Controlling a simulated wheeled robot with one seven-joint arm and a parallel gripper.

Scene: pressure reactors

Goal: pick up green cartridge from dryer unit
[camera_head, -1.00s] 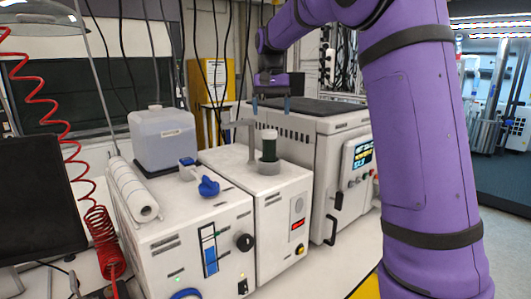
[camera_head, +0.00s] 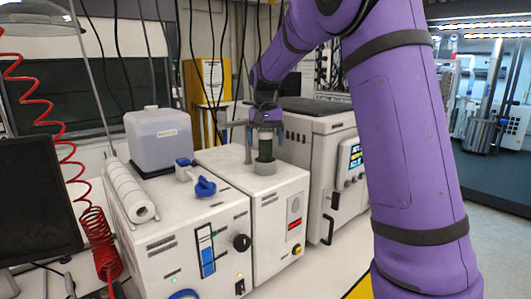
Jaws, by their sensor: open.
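The green cartridge (camera_head: 265,151) stands upright in a grey holder (camera_head: 264,168) on top of the white dryer unit (camera_head: 280,205), near the middle of the head view. It is dark green with a pale top. My gripper (camera_head: 264,136) points straight down over the cartridge. Its blue-grey fingers are apart, one on the left and one on the right of the cartridge's upper part. I cannot tell whether either finger touches it.
A grey upright post (camera_head: 248,140) rises close to the left finger. A white unit with blue knobs (camera_head: 185,240) stands left, carrying a plastic canister (camera_head: 160,140) and a paper roll (camera_head: 131,190). A larger white machine (camera_head: 325,150) stands behind right. Cables hang behind.

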